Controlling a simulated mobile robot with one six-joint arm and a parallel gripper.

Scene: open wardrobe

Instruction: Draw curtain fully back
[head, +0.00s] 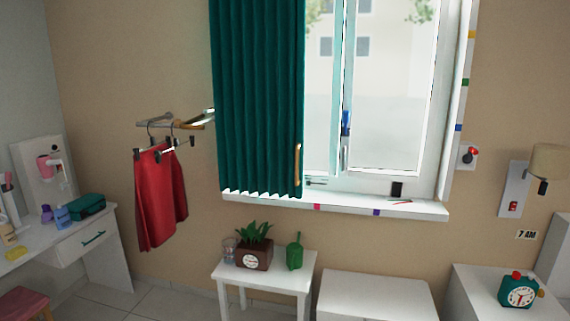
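A pleated teal curtain (257,95) hangs over the left part of the window (390,95). Its lower edge hangs in front of the white window sill. A brass-coloured vertical handle (297,165) sits near the curtain's lower right edge. The right part of the window is uncovered and shows a building outside. The curtain's top and rail are above the picture. My gripper does not show in the head view.
A small white table (264,276) with a potted plant (254,246) stands below the curtain. A red skirt (160,196) hangs on a wall rack to the left. A white desk (75,243) stands far left. A teal clock (519,291) is at lower right.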

